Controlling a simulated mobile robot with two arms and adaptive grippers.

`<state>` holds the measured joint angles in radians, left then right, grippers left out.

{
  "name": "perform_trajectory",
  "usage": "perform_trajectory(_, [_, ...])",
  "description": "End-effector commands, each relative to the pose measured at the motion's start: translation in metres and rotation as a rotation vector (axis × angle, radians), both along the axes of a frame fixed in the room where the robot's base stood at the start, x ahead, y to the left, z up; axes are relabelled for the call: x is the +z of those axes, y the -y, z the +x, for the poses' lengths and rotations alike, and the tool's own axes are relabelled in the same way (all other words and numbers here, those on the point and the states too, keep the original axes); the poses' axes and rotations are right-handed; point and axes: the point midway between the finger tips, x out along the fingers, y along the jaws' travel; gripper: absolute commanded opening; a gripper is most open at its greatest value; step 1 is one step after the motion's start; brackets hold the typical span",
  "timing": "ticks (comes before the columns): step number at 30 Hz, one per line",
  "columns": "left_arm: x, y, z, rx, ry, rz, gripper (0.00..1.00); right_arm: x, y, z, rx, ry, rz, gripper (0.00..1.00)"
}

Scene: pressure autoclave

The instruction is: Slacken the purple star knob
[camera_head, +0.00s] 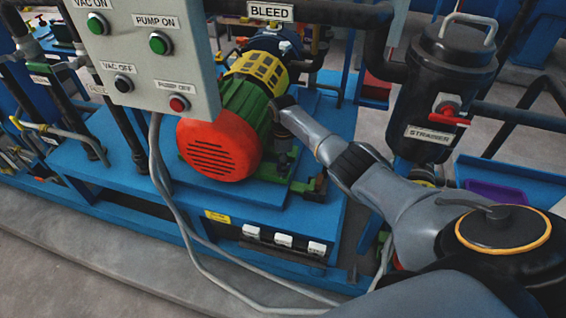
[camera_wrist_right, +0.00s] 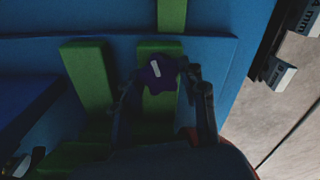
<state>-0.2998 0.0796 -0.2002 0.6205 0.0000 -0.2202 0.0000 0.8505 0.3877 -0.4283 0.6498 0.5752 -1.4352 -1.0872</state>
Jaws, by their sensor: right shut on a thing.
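The purple star knob (camera_wrist_right: 157,72) shows in the right wrist view, with a small white label on its face. It sits at a green block, between the two dark fingers of my right gripper (camera_wrist_right: 162,85), which is shut on it. In the head view my right gripper (camera_head: 284,158) points down beside the green motor body, over the green feet of the pump. The knob itself is hidden there. My left gripper is in neither view.
The red motor end (camera_head: 218,150) and green motor body (camera_head: 245,103) stand just left of my right gripper. The grey control panel (camera_head: 150,60) is at upper left. A black strainer (camera_head: 440,95) with a red handle and a purple tray (camera_head: 495,192) are at right.

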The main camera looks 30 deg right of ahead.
Motion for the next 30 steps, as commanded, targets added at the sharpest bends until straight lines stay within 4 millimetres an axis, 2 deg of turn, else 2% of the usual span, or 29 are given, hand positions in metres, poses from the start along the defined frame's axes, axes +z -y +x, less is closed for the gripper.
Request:
perform_trajectory(10, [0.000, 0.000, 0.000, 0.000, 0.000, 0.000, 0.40, 0.000, 0.000, 0.000, 0.002, 0.001, 0.001, 0.10])
perform_trajectory(11, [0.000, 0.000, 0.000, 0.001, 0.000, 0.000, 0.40, 0.000, 0.000, 0.000, 0.002, 0.001, 0.001, 0.44])
perform_trajectory(14, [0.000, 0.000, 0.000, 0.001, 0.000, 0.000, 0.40, 0.000, 0.000, 0.000, 0.001, 0.001, 0.001, 0.64])
perform_trajectory(25, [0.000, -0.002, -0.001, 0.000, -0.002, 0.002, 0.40, 0.002, 0.000, 0.000, 0.001, 0.001, 0.000, 0.65])
perform_trajectory(30, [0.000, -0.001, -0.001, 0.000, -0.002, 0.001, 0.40, 0.021, 0.001, 0.001, 0.001, 0.004, 0.000, 0.65])
